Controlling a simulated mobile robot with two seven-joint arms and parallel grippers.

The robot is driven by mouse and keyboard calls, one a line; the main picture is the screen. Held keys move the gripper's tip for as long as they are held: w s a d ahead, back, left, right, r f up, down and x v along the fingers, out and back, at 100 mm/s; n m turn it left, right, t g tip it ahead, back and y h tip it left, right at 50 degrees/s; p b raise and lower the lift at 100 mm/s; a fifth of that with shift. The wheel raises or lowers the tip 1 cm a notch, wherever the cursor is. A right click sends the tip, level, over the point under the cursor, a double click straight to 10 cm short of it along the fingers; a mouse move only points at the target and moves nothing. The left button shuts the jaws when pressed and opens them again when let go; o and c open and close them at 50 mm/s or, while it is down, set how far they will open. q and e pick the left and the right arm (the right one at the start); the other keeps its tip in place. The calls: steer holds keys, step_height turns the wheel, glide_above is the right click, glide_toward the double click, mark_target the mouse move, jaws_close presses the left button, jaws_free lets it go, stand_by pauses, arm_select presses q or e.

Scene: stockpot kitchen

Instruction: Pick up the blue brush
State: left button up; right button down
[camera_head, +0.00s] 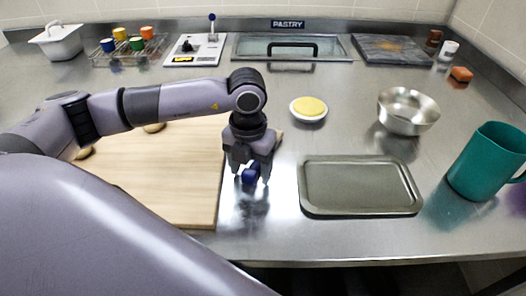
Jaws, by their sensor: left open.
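My left gripper (250,180) points down over the steel counter, just right of the wooden board. A dark reflection shows on the counter below. My right gripper is not in view.
The wooden board (185,188) lies left, partly under my left arm. A grey tray (360,186), a steel bowl (407,112), a teal mug (487,162) and a white dish (308,118) with a yellow disc stand right. Bare counter separates gripper and tray.

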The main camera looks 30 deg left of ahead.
arm_select(q)
steer(key=shift+f, duration=0.35)
steer(key=c, duration=1.2)
steer(key=shift+o, duration=0.2)
steer(key=shift+r, duration=0.2)
step_height(320, 180, up, 20)
steer(key=shift+f, duration=0.15)
